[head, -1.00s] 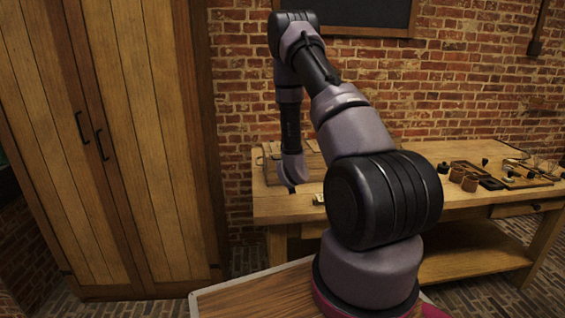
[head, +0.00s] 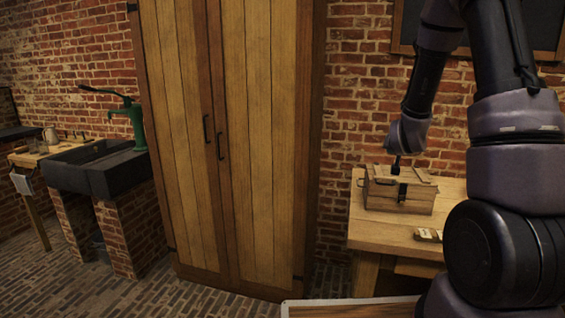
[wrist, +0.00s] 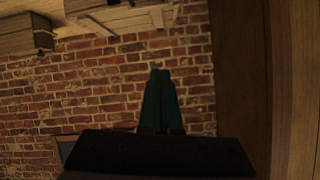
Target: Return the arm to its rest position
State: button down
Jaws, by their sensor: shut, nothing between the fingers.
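My arm rises at the right of the head view and bends down over the bench's left end. My gripper (head: 396,166) shows there as a small dark tip in front of the wooden chest. In the wrist view its two dark green fingers (wrist: 161,76) lie together with nothing between them. Part of the arm lies outside the head picture. The wrist view appears upside down, with brick wall beyond the fingers.
The wooden chest (head: 412,200) stands on the workbench (head: 375,232), with a small item (head: 428,235) near it. A tall wooden cabinet (head: 232,130) stands left of the bench. Further left are a dark sink (head: 100,170) and a green pump (head: 130,118).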

jog(key=s+a+r+g+y, duration=0.1)
jog(key=s+a+r+y, duration=0.1)
jog(key=s+a+r, duration=0.4)
jog(key=s+a+r+g+y, duration=0.1)
jog(key=s+a+r+g, duration=0.1)
jog(key=s+r, duration=0.7)
jog(key=s+a+r+g+y, duration=0.1)
jog(key=s+a+r, duration=0.1)
jog(key=s, duration=0.6)
jog(key=s+a+r+n+g+y, duration=0.1)
jog(key=s+a+r, duration=0.1)
jog(key=s, duration=0.7)
jog(key=shift+s+r, duration=0.3)
jog(key=shift+w+a, duration=0.1)
jog(key=shift+w, duration=0.05)
